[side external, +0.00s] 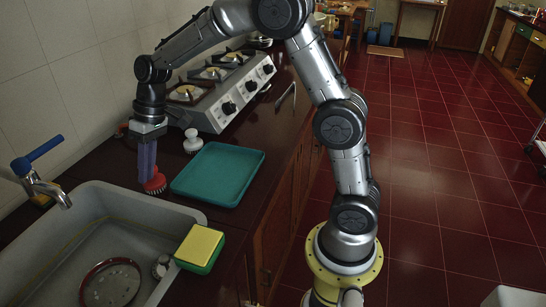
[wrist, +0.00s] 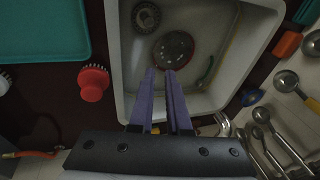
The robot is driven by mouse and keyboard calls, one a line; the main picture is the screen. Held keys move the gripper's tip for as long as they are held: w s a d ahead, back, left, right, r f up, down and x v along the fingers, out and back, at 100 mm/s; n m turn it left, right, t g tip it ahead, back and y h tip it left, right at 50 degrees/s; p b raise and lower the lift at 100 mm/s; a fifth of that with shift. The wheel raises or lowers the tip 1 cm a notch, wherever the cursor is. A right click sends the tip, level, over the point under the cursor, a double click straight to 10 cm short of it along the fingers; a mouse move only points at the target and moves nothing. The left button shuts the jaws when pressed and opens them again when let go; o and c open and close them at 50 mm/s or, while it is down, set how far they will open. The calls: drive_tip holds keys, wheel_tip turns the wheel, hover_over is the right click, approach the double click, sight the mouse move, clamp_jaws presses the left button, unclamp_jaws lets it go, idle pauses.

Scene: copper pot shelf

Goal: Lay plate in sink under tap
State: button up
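A dark round plate with a reddish rim and pale specks lies low in the grey sink (side external: 180,207); this plate (side external: 110,284) sits near the bottom edge of the side view. In the wrist view the plate (wrist: 174,49) appears beyond my fingertips, inside the sink (wrist: 127,75). The tap (side external: 45,186), with its blue handle, stands at the wall side of the sink. My gripper (side external: 148,172) points down above the counter beside the sink. In the wrist view its purple fingers (wrist: 161,72) stand apart with nothing between them, so it is open.
A red brush (side external: 155,184) stands close by my fingers. A teal tray (side external: 218,173), a white brush (side external: 193,141) and a stove (side external: 222,92) lie beyond. A yellow-green sponge (side external: 200,248) rests at the sink's right rim. A small round item (side external: 161,267) is inside the sink.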

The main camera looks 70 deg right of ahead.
drive_tip(key=s+d+r+t+h, duration=0.1)
drive_tip(key=s+r, duration=0.3)
drive_tip(key=s, duration=0.3)
drive_tip(key=s+d+r+t+h, duration=0.1)
drive_tip(key=s+r, duration=0.3)
drive_tip(key=s, duration=0.3)
drive_tip(key=s+d+f+t+h, duration=0.1)
drive_tip(key=s+d+t, duration=0.1)
drive_tip(key=s, duration=1.2)
drive_tip(key=shift+s+d+f, duration=0.15)
drive_tip(key=shift+s+d, duration=0.1)
